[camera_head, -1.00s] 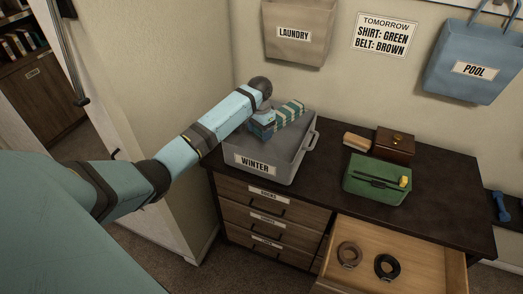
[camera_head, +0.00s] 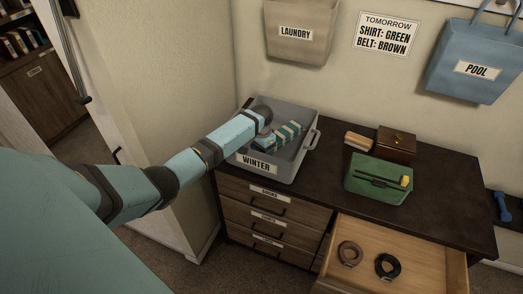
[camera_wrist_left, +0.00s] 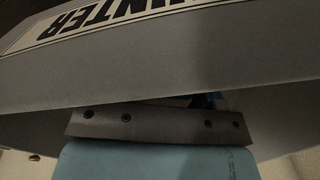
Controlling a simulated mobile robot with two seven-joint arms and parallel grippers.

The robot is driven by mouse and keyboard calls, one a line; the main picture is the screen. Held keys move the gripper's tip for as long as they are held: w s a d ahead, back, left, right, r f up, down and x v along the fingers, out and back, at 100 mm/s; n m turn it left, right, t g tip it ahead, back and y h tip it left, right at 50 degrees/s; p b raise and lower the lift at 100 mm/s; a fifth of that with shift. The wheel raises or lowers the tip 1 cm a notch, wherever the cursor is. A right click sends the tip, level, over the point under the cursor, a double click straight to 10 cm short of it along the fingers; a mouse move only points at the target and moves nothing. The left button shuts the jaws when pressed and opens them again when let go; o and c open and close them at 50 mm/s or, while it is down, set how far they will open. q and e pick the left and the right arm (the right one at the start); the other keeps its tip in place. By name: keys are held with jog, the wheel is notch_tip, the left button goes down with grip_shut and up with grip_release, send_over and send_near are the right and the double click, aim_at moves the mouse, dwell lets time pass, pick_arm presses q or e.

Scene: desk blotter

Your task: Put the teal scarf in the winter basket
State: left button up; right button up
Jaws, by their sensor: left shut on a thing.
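The teal scarf (camera_head: 289,132), folded with pale stripes, is inside the grey basket labelled WINTER (camera_head: 287,170) on the dresser's left end. My left gripper (camera_head: 267,144) reaches down into the basket and is shut on the scarf's left end. Its fingertips are mostly hidden by the wrist and the basket. The left wrist view shows the basket's grey wall (camera_wrist_left: 230,108) and part of its label close up, with the scarf not clearly visible. My right gripper is not in view.
A green tray (camera_head: 365,192), a brown box (camera_head: 396,141) and a wooden brush-like block (camera_head: 358,141) stand right of the basket. An open drawer (camera_head: 430,262) holds two coiled belts. Laundry (camera_head: 280,52) and pool (camera_head: 440,80) bags hang on the wall.

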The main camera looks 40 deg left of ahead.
pick_arm(q)
jog(key=shift+f, duration=0.15)
jog(key=shift+f, duration=0.45)
jog(key=o, duration=1)
jog(key=shift+c, duration=0.2)
notch_tip(320, 180, up, 13)
jog(key=shift+r, duration=0.15)
